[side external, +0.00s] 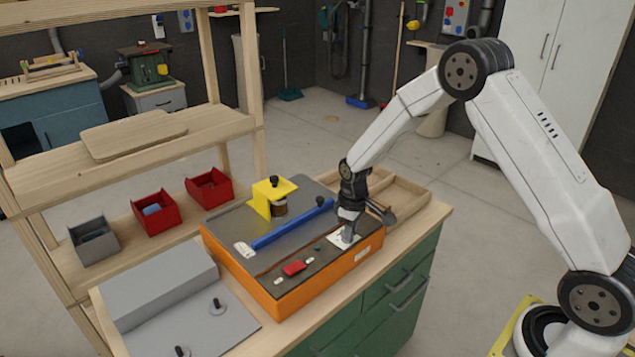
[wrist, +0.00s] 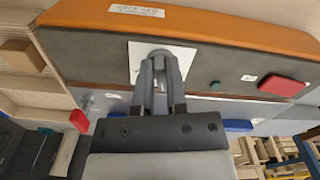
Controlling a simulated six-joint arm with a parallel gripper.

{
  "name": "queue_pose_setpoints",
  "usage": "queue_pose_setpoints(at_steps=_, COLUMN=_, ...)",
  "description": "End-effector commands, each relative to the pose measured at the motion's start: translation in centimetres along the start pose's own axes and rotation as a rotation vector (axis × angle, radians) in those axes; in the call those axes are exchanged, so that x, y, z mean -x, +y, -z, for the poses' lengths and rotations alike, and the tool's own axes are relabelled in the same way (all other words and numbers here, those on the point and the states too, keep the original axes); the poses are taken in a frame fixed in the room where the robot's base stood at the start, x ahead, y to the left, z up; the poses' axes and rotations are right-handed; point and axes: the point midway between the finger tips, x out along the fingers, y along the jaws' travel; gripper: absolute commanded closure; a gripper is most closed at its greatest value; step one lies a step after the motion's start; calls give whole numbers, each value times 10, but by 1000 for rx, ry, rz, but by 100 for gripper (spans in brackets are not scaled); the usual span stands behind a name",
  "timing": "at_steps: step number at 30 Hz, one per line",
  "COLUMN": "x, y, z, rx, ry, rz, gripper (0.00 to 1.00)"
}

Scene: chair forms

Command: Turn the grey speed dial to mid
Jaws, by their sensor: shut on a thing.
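The grey speed dial (wrist: 158,52) sits on a white plate (wrist: 135,64) on the dark top panel of an orange-sided machine (side external: 318,292). In the side view the white plate (side external: 334,240) is near the machine's right front corner. My gripper (side external: 347,233) points down over it, and its jaws are shut on the dial. In the wrist view my gripper's two fingers (wrist: 162,62) stand on either side of the dial and cover much of it. The dial's setting and its marks cannot be read.
Beside the dial are a small green button (wrist: 215,86) and a red switch (side external: 294,268). A blue fence (side external: 293,225) and a yellow guard (side external: 268,199) stand on the machine. A wooden divided tray (side external: 405,197) lies behind my gripper. Red bins (side external: 156,216) stand at left.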

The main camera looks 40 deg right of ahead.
Motion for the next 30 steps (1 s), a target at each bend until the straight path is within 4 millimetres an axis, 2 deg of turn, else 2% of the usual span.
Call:
queue_pose_setpoints(at_steps=6, x=0, y=-1, z=1, rx=-153, ry=3, rz=-1, gripper=100)
queue_pose_setpoints(at_steps=12, x=0, y=-1, z=1, rx=-233, ry=3, rz=-1, gripper=100)
queue_pose_setpoints(at_steps=27, x=0, y=-2, z=1, rx=-262, ry=4, rz=-1, gripper=100)
queue_pose_setpoints(at_steps=28, x=0, y=-2, z=1, rx=-262, ry=4, rz=-1, gripper=81)
queue_pose_setpoints(at_steps=30, x=0, y=-2, z=1, rx=-261, ry=3, rz=-1, gripper=59)
